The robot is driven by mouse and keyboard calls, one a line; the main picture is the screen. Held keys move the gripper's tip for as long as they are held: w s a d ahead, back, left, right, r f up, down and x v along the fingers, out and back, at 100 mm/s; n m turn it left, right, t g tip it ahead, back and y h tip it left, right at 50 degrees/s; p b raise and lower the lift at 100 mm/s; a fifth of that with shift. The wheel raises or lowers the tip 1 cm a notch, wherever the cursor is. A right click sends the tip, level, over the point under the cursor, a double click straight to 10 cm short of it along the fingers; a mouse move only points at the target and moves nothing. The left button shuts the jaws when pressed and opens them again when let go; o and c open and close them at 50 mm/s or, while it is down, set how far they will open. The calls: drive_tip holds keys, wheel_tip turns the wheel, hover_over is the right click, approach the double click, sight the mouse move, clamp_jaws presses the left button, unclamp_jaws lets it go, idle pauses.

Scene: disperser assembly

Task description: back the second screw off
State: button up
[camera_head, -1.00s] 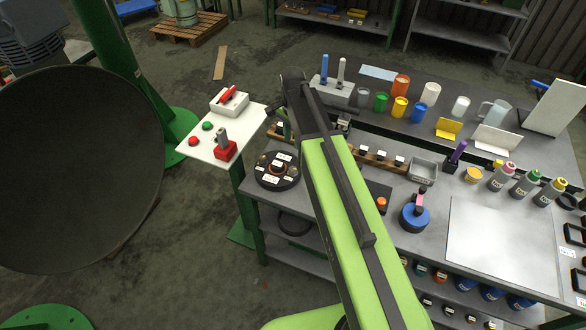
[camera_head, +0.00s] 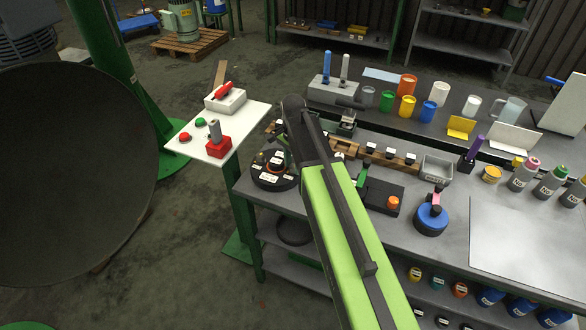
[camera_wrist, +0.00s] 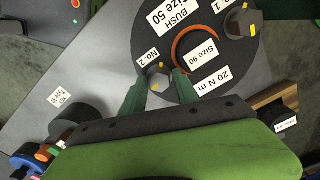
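The black round disc (camera_head: 275,184) sits at the left end of the bench. In the wrist view the disc (camera_wrist: 203,22) bears white labels, an orange ring (camera_wrist: 178,50) and two hex-headed screws. The second screw (camera_wrist: 158,76), beside the "No. 2" label, stands between the tips of my gripper (camera_wrist: 159,80). The green fingers are spread, one on each side of its head; I cannot tell whether they touch it. The other screw (camera_wrist: 241,22), near a label ending in "1", is at the upper right. In the head view my arm partly hides the disc's right side.
A white panel (camera_head: 240,133) with red and green buttons stands left of the bench. Wooden blocks (camera_head: 390,158) and a grey tray (camera_head: 437,168) lie behind and right of my arm. A blue round part (camera_head: 431,222) is to the right.

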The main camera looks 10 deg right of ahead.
drive_tip(key=shift+c, duration=0.3)
clamp_jaws()
drive_tip(key=shift+n, duration=0.3)
drive_tip(key=n, duration=0.7)
drive_tip(key=shift+r, duration=0.1)
drive_tip(key=n, duration=0.6)
drive_tip(key=shift+n, duration=0.4)
